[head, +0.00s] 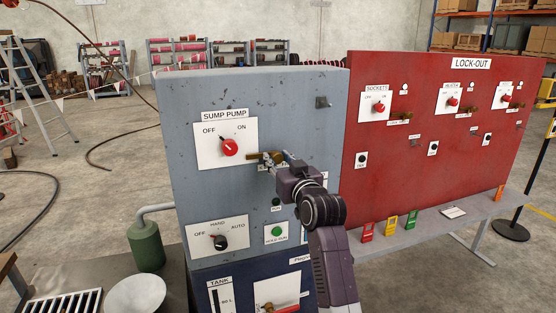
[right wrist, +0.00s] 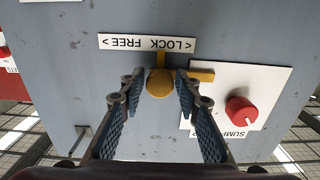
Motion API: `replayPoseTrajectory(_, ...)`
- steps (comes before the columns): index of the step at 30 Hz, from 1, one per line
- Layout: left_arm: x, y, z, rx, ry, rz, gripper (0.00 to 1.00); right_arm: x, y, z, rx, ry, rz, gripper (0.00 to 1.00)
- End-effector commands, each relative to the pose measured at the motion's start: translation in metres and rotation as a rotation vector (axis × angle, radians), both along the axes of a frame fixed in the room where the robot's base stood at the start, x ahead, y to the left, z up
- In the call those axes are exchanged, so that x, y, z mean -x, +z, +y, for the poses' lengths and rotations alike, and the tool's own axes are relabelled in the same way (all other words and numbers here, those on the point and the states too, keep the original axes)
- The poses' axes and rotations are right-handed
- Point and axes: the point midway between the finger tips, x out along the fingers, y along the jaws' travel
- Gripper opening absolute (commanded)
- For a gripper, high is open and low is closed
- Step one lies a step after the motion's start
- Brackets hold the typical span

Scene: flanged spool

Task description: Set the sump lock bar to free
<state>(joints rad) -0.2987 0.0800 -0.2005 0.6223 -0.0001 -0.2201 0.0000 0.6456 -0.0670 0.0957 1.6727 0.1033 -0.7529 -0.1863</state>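The sump lock bar (right wrist: 203,76) is a brass bar with a round knob (right wrist: 160,83), below the SUMP PUMP switch at the right edge of its plate. In the right wrist view, upside down, the bar overlaps the edge of the white switch plate. A LOCK / FREE label (right wrist: 147,43) lies beside it. In the head view the bar (head: 259,156) is partly hidden by my right gripper (head: 284,163). My right gripper's fingers (right wrist: 160,84) stand either side of the knob, with a gap visible on at least one side. My left gripper is out of view.
The red SUMP PUMP knob (head: 229,147) sits close left of the bar, with its pointer towards OFF. A HAND/AUTO knob (head: 220,242) and a green button (head: 277,231) are lower on the grey panel (head: 255,100). A red LOCK-OUT board (head: 440,145) stands to the right.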

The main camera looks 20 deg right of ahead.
Motion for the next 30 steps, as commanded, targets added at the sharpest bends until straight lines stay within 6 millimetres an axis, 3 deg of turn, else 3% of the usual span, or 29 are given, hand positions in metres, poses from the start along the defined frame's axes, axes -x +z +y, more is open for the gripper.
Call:
replayPoseTrajectory(1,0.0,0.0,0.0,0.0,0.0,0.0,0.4,0.0,0.0,0.0,0.0,0.0,0.0,0.22)
replayPoseTrajectory(7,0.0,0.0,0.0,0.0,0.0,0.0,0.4,0.0,0.0,0.0,0.0,0.0,0.0,0.0)
replayPoseTrajectory(15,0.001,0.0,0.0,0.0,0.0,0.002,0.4,0.0,0.0,-0.002,0.001,-0.001,0.0,0.0)
replayPoseTrajectory(24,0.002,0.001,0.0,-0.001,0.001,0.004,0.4,-0.002,0.0,-0.043,0.005,-0.004,0.0,0.0)
replayPoseTrajectory(30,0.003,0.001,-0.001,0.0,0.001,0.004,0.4,-0.002,0.0,-0.051,0.001,-0.004,-0.001,0.0)
